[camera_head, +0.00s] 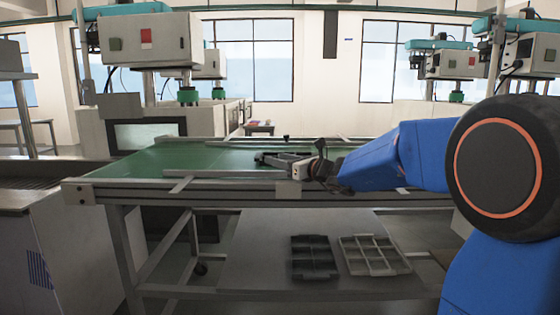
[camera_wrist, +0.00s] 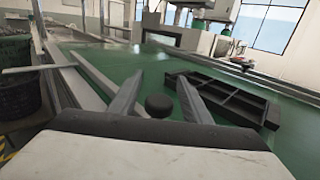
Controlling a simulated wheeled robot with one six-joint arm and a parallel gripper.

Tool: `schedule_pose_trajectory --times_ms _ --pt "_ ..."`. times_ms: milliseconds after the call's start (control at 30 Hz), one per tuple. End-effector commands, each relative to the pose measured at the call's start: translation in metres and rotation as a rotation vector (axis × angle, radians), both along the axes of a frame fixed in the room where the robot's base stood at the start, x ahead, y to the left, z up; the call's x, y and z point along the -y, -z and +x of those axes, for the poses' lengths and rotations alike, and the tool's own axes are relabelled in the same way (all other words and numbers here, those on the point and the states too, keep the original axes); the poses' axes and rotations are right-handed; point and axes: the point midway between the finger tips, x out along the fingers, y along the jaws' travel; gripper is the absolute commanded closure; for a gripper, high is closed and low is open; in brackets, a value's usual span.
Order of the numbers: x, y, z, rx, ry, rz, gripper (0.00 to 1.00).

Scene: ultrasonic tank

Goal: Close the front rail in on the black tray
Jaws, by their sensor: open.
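The black tray (camera_head: 280,157) lies on the green table top, behind the front rail (camera_head: 225,173). The front rail is a pale straight bar along the table's near side, with a gap between it and the tray. In the wrist view the tray (camera_wrist: 222,97) is a dark divided frame right of my fingers, and the rail (camera_wrist: 92,72) runs away on the left. My gripper (camera_head: 306,169) is over the near part of the table, by the rail's right end. In the wrist view my gripper (camera_wrist: 160,77) is open, with no tray or rail visibly held. A dark round knob (camera_wrist: 158,105) shows between the fingers.
The green table top (camera_head: 150,160) is clear to the left. A pale crossbar (camera_head: 180,185) joins the rail at its left. A far rail (camera_wrist: 262,80) runs along the back. A dark tray (camera_head: 314,257) and a grey tray (camera_head: 375,255) lie on the lower shelf.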

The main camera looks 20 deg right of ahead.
Motion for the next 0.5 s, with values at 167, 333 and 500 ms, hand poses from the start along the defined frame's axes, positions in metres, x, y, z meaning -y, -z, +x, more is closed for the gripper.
schedule_pose_trajectory --times_ms 167,333,500 --pt "0.0 -0.0001 -0.0001 0.0 0.0 0.0 0.56" --pt "0.0001 -0.0001 -0.0002 0.0 0.0 0.0 0.92" --pt "0.0004 0.0 0.0003 0.0 0.0 0.0 1.0"
